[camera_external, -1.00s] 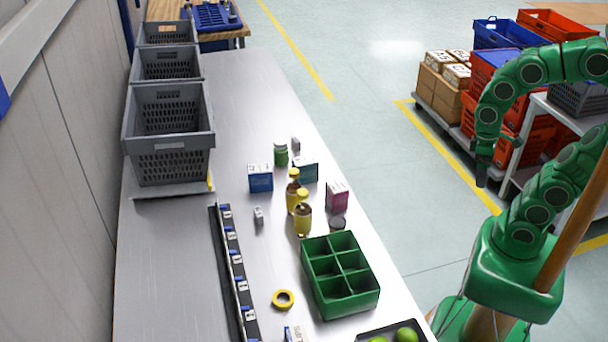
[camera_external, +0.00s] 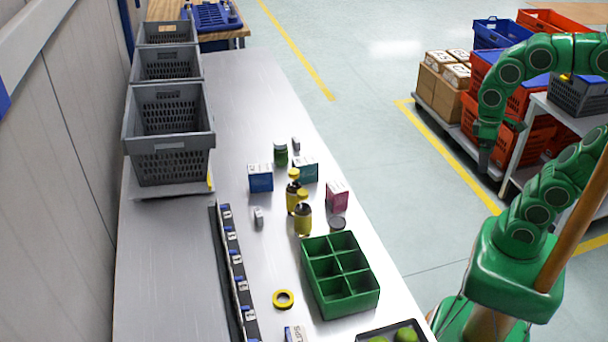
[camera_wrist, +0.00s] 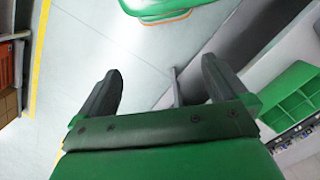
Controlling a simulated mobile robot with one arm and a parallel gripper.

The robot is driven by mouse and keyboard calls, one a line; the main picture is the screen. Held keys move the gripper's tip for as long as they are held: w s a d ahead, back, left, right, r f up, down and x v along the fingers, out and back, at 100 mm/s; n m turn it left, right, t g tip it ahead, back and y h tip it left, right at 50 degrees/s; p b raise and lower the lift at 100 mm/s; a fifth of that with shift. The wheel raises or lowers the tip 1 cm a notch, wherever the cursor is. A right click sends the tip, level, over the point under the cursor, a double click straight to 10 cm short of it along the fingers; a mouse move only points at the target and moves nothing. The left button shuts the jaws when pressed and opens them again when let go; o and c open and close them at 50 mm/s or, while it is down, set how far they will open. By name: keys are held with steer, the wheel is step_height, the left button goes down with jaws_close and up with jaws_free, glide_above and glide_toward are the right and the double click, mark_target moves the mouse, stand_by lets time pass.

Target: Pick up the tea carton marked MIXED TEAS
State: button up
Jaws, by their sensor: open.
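Three small cartons stand on the steel bench in the external view: a blue and white one (camera_external: 260,178), a teal one (camera_external: 305,170) and a pink one (camera_external: 337,196). Their print is too small to read, so I cannot tell which is marked MIXED TEAS. My gripper (camera_external: 484,160) hangs over the floor to the right of the bench, well apart from the cartons. In the wrist view my gripper (camera_wrist: 160,90) is open, with nothing between its fingers. No carton shows in the wrist view.
Two yellow bottles (camera_external: 303,220) stand between the cartons, with a green jar (camera_external: 281,154) behind. A green divided box (camera_external: 310,268), a yellow tape ring (camera_external: 283,299) and a black rail (camera_external: 229,262) lie nearer. Grey crates (camera_external: 170,165) line the bench's left.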

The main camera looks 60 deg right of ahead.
steer(key=w+d+r+t+h, duration=0.2)
steer(key=w+d+t, duration=0.35)
steer(key=w, duration=0.75)
steer(key=w+d+r+t+h, duration=0.1)
steer(key=w+d+t+h, duration=0.15)
steer(key=w+d, duration=0.8)
steer(key=w+a+r+n+t+y, duration=0.1)
steer(key=w+a+n+t, duration=0.15)
steer(key=w, duration=0.45)
steer(key=w+a+r+n+t+y, duration=0.1)
steer(key=w+a+r+t+y, duration=0.15)
steer(key=w, duration=0.55)
steer(key=n+g+y, duration=0.3)
steer(key=n+y, duration=0.4)
steer(key=y, duration=0.5)
glide_above(340, 185)
steer(key=s+d, duration=0.2)
steer(key=d, duration=0.2)
step_height(340, 185, down, 7)
step_height(340, 185, down, 17)
steer(key=shift+s+r, duration=0.1)
steer(key=shift+s, duration=0.05)
steer(key=shift+x, duration=1.25)
steer(key=shift+s+x, duration=0.25)
steer(key=shift+x, duration=2.55)
